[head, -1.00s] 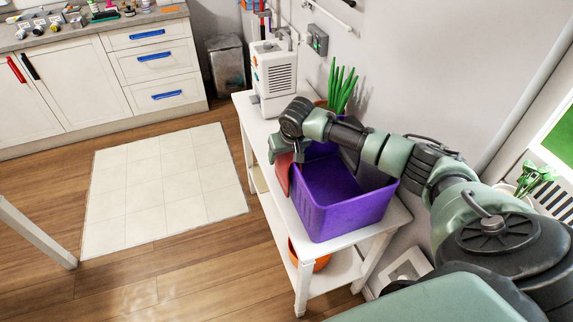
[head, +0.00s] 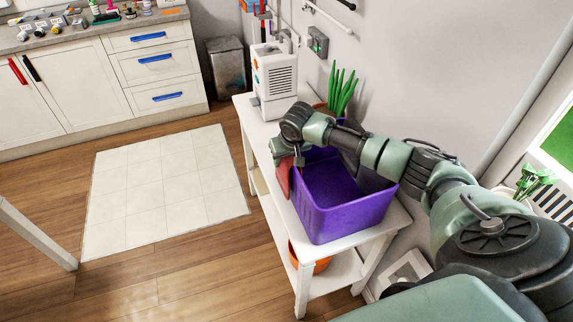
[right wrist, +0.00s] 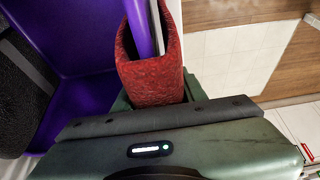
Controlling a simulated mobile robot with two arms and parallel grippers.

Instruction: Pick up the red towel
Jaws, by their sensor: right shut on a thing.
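The red towel (head: 283,177) hangs at the left side of the purple basket (head: 345,216), on the white side table. In the right wrist view the towel (right wrist: 152,72) is a rough, red folded piece, with a strip of the basket's purple rim and a white edge showing between its sides. My right gripper (head: 287,158) is at the top of the towel by the basket's left rim and is shut on it. The gripper's fingertips are mostly hidden behind the wrist body and towel. My left gripper is not in view.
The white side table (head: 297,262) has a lower shelf with an orange pot (head: 318,263). Behind the basket stand a green plant (head: 341,88) and a white machine (head: 275,75). Open floor and a pale tiled mat (head: 163,190) lie to the left.

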